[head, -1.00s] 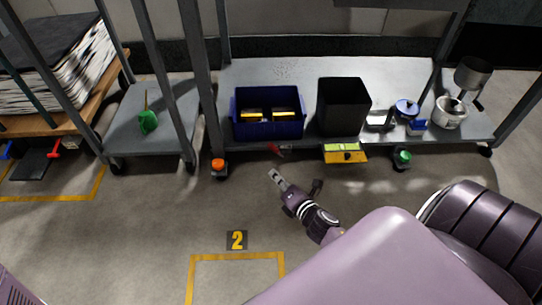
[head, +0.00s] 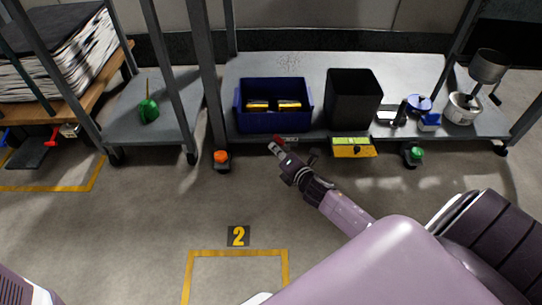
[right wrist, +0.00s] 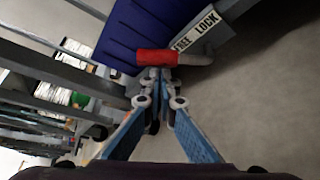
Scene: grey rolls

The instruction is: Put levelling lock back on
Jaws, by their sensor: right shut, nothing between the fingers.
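The levelling lock's red lever (right wrist: 156,57) sits at the front edge of the cart's lower shelf, beside a white label (right wrist: 196,31) reading "FREE LOCK". The lever also shows in the head view (head: 278,139), small and partly covered by my gripper. My right gripper (head: 275,147) reaches up to the shelf edge at the lever. In the right wrist view its fingertips (right wrist: 154,76) are together, right at the lever's near side, with nothing between them. I cannot tell whether they touch the lever. My left gripper is not in view.
The cart's shelf (head: 300,68) holds a blue bin (head: 243,118), a black bin (head: 352,105) and small items at right. A yellow box (head: 353,151) hangs at its front edge. The floor in front is clear.

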